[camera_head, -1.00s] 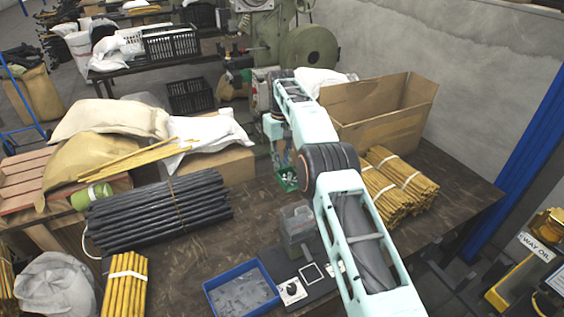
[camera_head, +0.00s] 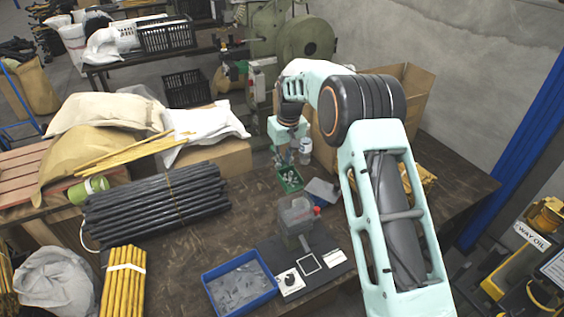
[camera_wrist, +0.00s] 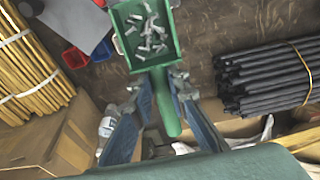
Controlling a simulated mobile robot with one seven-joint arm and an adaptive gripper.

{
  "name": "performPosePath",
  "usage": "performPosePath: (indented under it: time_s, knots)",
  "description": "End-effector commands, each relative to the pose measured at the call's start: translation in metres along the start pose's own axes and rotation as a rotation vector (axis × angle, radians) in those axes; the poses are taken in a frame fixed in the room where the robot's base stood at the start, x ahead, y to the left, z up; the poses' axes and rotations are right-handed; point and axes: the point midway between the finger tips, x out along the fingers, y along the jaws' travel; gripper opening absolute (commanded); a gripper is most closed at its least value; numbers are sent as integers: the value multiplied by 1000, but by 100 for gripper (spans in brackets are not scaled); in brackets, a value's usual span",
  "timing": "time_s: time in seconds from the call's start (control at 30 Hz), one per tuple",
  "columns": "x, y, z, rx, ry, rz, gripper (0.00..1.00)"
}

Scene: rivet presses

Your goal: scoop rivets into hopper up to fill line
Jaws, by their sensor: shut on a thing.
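My gripper (camera_head: 287,158) is shut on the handle of a green scoop (camera_head: 291,183), above the table's far middle. In the wrist view my gripper (camera_wrist: 160,82) grips the scoop (camera_wrist: 149,63) just behind its tray. Several silvery rivets (camera_wrist: 148,32) lie in the tray. A clear grey hopper (camera_head: 297,217) stands on a dark base nearer the front, apart from the scoop. The hopper's fill line and the level inside are too small to make out.
A blue tray (camera_head: 240,287) of grey pieces stands left of the hopper's base. Dark rods (camera_head: 155,205) lie to the left, and a cardboard box (camera_head: 418,95) stands behind my arm. A white bottle (camera_head: 305,151) is close to the gripper. Bare tabletop lies left of the hopper.

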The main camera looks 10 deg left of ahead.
Motion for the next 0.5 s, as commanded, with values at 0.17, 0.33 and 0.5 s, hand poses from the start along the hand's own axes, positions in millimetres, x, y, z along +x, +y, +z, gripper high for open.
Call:
performPosePath:
  time_s: [0.17,0.33,0.5]
  knots:
    - [-7,0,6,3,71,-1,0]
    - [-10,0,11,4,149,0,0]
    - [-16,0,16,3,241,1,0]
